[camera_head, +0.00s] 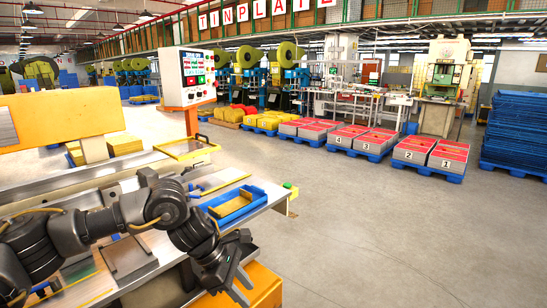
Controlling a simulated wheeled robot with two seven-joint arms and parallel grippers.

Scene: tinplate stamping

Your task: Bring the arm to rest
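My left arm (110,222) comes in from the left and reaches over the workbench. My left gripper (244,288) hangs past the bench's front right corner, pointing down and right. Its two fingers show a small gap, and nothing shows between them. My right gripper is not in view.
The workbench (268,196) holds a blue tray (213,213) with a yellow-brown piece, close behind my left gripper. A control panel (190,78) stands behind the bench. Blue pallets with numbered red-topped stacks (433,153) stand farther back. The grey floor at right is clear.

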